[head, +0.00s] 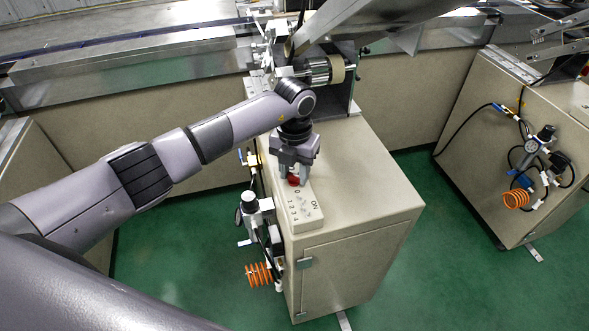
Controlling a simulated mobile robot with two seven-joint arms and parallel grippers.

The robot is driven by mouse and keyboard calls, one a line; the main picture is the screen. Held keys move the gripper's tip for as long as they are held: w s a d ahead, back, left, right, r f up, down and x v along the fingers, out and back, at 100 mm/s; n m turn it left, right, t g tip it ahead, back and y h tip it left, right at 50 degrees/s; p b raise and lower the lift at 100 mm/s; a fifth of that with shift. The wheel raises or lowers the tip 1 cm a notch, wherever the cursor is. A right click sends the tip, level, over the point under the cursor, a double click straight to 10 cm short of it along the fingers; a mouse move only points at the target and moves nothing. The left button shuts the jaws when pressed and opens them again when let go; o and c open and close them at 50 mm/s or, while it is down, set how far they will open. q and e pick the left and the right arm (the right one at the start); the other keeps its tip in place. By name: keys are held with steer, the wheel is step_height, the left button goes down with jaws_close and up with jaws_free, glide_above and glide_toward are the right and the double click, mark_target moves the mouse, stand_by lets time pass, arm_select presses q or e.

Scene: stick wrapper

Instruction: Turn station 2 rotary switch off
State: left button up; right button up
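The pale switch panel (304,214) lies on top of the beige cabinet at the centre, with the printed marks 0, ON and 1 to 4. A red rotary switch (293,180) shows at its far end, partly hidden. My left gripper (295,178) points down right at the red switch, its fingers close around or beside it. I cannot tell whether the fingers touch the switch or how far they are closed. The switch's pointing direction is hidden. No station number is readable. My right gripper is not in view.
The beige cabinet (350,255) carries a roller unit (322,71) behind my gripper. An air regulator (250,204) with an orange coiled hose (258,274) hangs on its left side. A similar cabinet (487,130) stands at right. Green floor (440,270) lies open between them.

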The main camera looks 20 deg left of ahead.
arm_select(q)
steer(key=c, duration=0.3)
steer(key=m+b, duration=0.3)
steer(key=m, duration=0.1)
steer(key=shift+f+m+b, duration=0.1)
steer(key=shift+m+b, duration=0.2)
steer(key=shift+m, duration=0.1)
steer(key=m+b, duration=0.2)
steer(key=m, duration=0.1)
steer(key=shift+m+b, duration=0.7)
steer(key=shift+m, duration=0.6)
